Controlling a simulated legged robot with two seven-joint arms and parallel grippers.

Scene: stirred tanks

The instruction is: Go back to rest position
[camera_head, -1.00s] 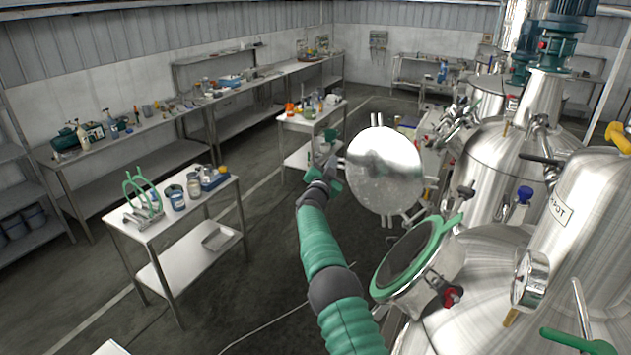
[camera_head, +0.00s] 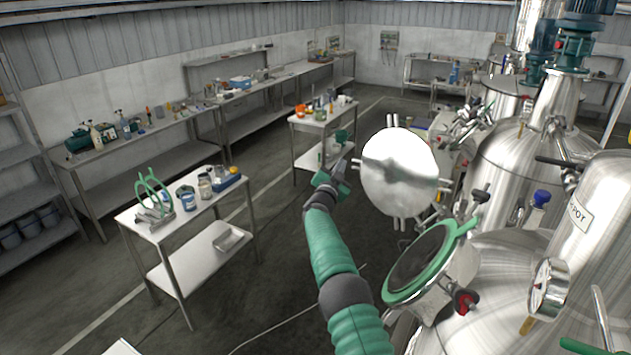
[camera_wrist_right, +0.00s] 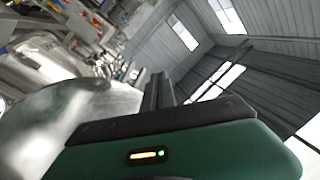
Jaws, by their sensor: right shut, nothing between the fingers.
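My right arm reaches up from the bottom centre of the head view. Its green gripper (camera_head: 347,166) is shut and empty, just left of the open round steel lid (camera_head: 400,172). A narrow gap seems to lie between the gripper and the lid's rim. In the right wrist view the dark fingers (camera_wrist_right: 160,92) are together, with the blurred lid (camera_wrist_right: 45,125) at the left. The tank's open port (camera_head: 432,262), with a green gasket ring, lies below the lid. My left gripper is not in view.
Steel tanks (camera_head: 520,165) fill the right side, with a pressure gauge (camera_head: 548,285) in front. Another table (camera_head: 322,117) stands behind the gripper. Floor between them is clear.

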